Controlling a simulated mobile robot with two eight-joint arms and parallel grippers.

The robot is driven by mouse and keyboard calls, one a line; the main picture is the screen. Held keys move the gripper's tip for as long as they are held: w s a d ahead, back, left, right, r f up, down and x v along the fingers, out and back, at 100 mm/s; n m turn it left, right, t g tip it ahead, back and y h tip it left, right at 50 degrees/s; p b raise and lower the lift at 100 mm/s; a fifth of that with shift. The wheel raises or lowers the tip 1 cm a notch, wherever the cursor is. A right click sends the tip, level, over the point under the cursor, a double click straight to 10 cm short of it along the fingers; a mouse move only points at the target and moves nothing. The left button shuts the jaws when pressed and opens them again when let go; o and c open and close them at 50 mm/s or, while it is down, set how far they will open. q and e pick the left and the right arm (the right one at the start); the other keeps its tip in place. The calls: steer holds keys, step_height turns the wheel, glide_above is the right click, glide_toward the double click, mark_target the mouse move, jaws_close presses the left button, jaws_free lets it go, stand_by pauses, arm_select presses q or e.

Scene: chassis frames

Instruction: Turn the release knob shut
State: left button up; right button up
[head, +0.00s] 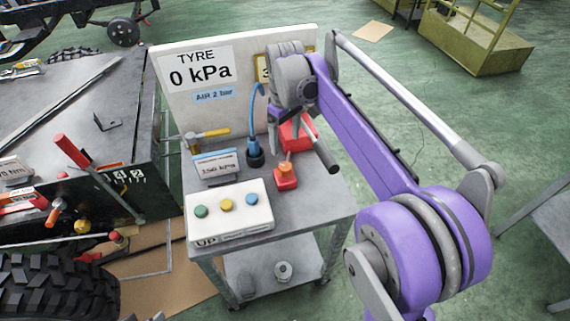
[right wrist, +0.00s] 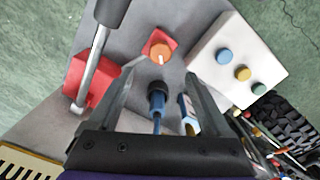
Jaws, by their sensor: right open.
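The release knob is an orange knob (head: 285,168) on a small red base, standing on the grey cart top right of the middle. In the right wrist view the orange knob (right wrist: 160,55) has a pale stripe and lies between and just beyond the fingertips. My right gripper (head: 275,135) hangs above the back of the cart, behind the knob in the head view. In the right wrist view my right gripper (right wrist: 164,75) is open, with nothing between its fingers; they look apart from the knob. My left gripper is not in view.
A red block (head: 300,130) with a black-handled lever (head: 326,156) stands close to the knob. A blue hose with a black end (head: 255,158), a gauge box (head: 216,167) and a white button box (head: 229,210) share the cart. A white board (head: 190,105) rises behind.

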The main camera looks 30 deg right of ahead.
mark_target(285, 166)
step_height(285, 166, down, 10)
steer(key=shift+f+b, duration=0.15)
steer(key=shift+b, duration=0.25)
steer(key=shift+c, duration=0.3)
jaws_close()
steer(key=shift+m, duration=0.5)
steer(key=m, duration=0.3)
steer(key=shift+m, duration=2.5)
steer(key=shift+o, duration=0.3)
jaws_free()
